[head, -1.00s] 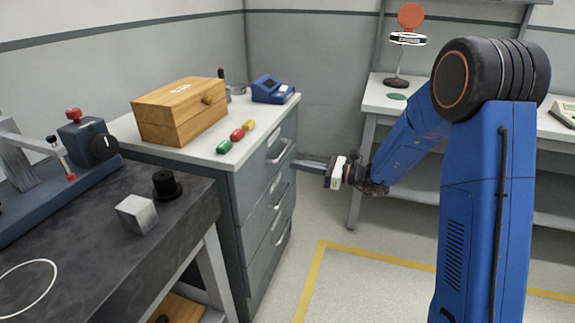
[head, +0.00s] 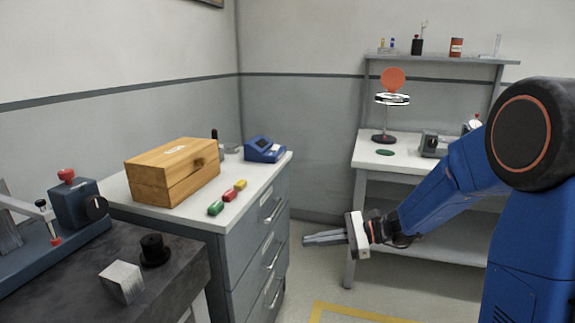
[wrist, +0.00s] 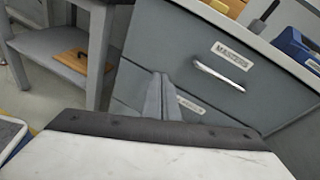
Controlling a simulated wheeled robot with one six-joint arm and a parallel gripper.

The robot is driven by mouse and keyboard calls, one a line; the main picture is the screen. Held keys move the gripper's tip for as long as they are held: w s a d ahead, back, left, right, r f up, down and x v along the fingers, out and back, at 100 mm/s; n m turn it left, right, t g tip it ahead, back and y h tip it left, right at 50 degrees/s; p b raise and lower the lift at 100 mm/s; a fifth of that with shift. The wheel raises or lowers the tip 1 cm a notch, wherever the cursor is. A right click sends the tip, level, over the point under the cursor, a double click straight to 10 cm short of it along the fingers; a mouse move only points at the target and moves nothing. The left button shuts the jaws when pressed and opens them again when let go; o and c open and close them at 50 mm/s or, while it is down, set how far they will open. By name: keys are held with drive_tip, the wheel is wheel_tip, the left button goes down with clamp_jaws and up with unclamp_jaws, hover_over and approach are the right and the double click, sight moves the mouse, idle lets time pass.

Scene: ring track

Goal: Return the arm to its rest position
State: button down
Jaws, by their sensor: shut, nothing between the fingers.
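My blue arm (head: 455,185) reaches in from the right in the head view. My gripper (head: 325,239) points left, in the air in front of the grey drawer cabinet (head: 255,250), apart from it. Its fingers are shut and hold nothing. In the wrist view the shut fingertips (wrist: 158,98) show against the cabinet's drawer fronts, near a drawer labelled "MASTERS" (wrist: 225,68).
On the cabinet stand a wooden box (head: 172,172), several coloured pieces (head: 228,197) and a blue device (head: 264,149). A dark bench (head: 175,270) with a metal cube (head: 121,282) is at left. A white table (head: 360,150) stands behind my arm. Floor between is clear.

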drive_tip(key=s+d+n+g+h, duration=0.1)
drive_tip(key=s+d+n+h, duration=0.25)
drive_tip(key=s, duration=0.55)
drive_tip(key=s+d+n+g+h, duration=0.15)
drive_tip(key=s+n+h, duration=0.3)
drive_tip(key=s, duration=0.45)
drive_tip(key=s+d+n+t+h, duration=0.2)
drive_tip(key=s+d+n+h, duration=0.1)
drive_tip(key=d, duration=0.5)
drive_tip(key=s+d+r+n+t+h, duration=0.1)
drive_tip(key=s+d+n+t+h, duration=0.2)
drive_tip(key=s+d, duration=0.5)
drive_tip(key=shift+r+n+t+h, duration=0.35)
drive_tip(key=shift+n+h, duration=0.35)
drive_tip(key=shift+n, duration=0.3)
